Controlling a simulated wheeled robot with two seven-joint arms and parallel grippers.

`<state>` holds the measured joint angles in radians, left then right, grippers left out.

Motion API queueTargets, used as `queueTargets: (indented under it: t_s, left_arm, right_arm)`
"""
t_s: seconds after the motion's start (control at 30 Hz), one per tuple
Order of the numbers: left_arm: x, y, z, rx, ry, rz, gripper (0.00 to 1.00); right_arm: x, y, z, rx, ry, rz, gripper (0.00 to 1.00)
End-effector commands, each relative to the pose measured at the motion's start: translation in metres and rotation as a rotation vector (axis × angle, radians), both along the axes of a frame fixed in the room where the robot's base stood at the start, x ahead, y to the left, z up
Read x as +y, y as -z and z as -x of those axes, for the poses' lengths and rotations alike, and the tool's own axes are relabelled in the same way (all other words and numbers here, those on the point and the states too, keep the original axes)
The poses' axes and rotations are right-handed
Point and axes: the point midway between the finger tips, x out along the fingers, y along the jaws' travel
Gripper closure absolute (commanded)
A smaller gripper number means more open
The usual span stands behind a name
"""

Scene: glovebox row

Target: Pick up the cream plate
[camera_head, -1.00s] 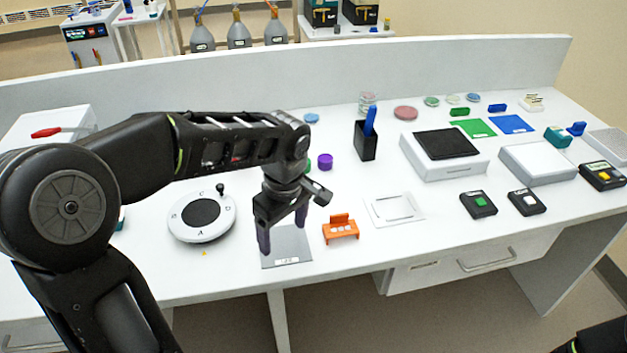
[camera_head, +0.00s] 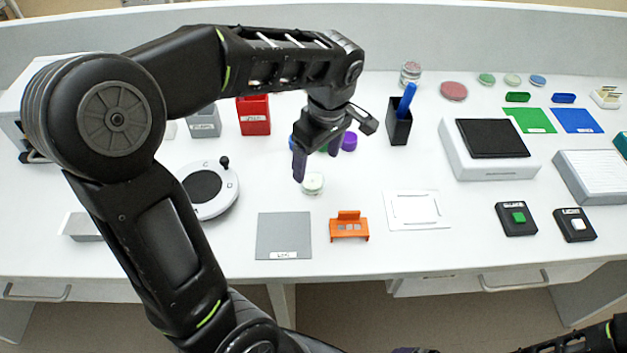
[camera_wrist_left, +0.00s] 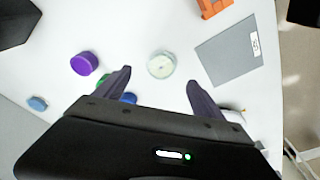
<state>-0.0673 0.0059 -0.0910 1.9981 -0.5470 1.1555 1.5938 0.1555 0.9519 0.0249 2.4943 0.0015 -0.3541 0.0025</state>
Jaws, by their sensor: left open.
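A small round, pale cream dish with a clear rim (camera_head: 313,184) lies on the white bench, just behind the grey square mat. It also shows in the left wrist view (camera_wrist_left: 161,64), ahead of and between the fingertips. My left gripper (camera_head: 316,162) is open and empty, its dark purple fingers pointing down close above and behind the dish. In the left wrist view the gripper (camera_wrist_left: 160,77) has its fingers wide apart, and I see no contact with the dish. Of my right gripper, only a dark purple bit shows at the bottom edge of the head view.
The grey mat (camera_head: 284,240) and an orange holder (camera_head: 349,228) lie in front of the dish. A purple cap (camera_wrist_left: 84,64), plus green and blue caps, sit close by. A white dial (camera_head: 214,205) stands left; a black pen cup (camera_head: 399,128) stands behind right.

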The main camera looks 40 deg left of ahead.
Motion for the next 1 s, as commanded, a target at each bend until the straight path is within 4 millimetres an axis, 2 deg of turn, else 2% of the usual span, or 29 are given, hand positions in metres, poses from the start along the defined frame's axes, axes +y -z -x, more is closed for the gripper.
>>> queueTargets:
  t_s: [0.1,0.47,0.8,1.0]
  left_arm:
    - [0.002,0.01,0.0,0.001,0.0,0.0,0.21]
    - [0.002,0.014,0.001,0.002,0.0,0.0,0.21]
    - [0.008,0.058,0.001,0.005,-0.001,0.0,0.21]
    - [0.008,0.063,0.0,0.001,-0.001,0.0,0.21]
  right_arm:
    - [0.0,-0.001,0.0,0.0,0.0,0.0,0.0]
    - [0.0,-0.003,0.0,0.001,0.0,0.001,0.0]
    - [-0.001,-0.013,0.001,0.004,0.002,0.003,0.0]
    - [-0.001,-0.012,0.002,0.006,0.001,0.004,0.0]
